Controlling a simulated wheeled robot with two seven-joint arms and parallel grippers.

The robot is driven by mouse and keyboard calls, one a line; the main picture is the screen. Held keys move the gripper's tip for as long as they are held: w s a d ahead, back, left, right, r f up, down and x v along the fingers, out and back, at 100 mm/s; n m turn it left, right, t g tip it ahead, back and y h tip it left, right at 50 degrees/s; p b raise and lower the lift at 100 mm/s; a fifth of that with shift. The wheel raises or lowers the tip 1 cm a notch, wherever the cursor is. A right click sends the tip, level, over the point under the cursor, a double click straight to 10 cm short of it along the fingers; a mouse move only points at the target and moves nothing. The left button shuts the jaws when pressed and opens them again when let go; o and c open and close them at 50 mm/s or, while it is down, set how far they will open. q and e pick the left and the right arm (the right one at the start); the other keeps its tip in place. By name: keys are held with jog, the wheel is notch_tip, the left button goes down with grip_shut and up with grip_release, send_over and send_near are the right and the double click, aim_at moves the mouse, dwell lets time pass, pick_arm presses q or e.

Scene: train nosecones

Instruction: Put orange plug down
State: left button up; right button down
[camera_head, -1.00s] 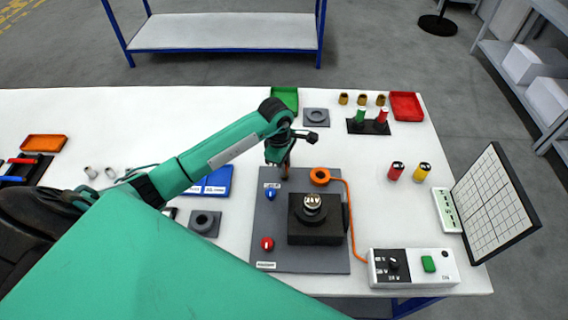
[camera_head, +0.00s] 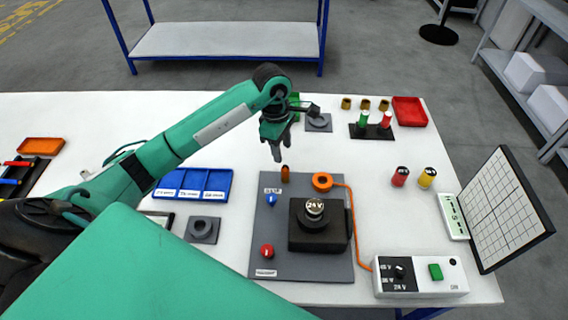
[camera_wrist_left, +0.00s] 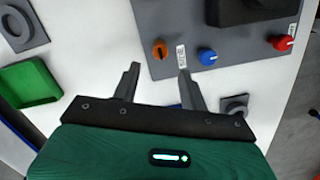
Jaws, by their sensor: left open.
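The orange plug (camera_head: 285,174) stands upright at the upper left corner of the grey board (camera_head: 268,230). In the left wrist view the plug (camera_wrist_left: 160,49) is seen from above on the board, ahead of the fingers and apart from them. My left gripper (camera_head: 276,150) is open and empty, just above and beyond the plug. Its two fingers (camera_wrist_left: 157,72) are spread apart in the left wrist view. My right gripper is not in view.
The board also carries a blue knob (camera_head: 271,200), a red knob (camera_head: 266,251) and a black block (camera_head: 305,238) with a 24V cap. A blue tray (camera_head: 193,184) is to the left.

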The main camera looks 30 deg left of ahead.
pick_arm(q)
notch_tip(320, 180, up, 3)
jog(key=shift+a+r+b, duration=0.1)
jog(key=shift+a+b, duration=0.05)
jog(key=shift+b, duration=0.15)
dwell(0.4)
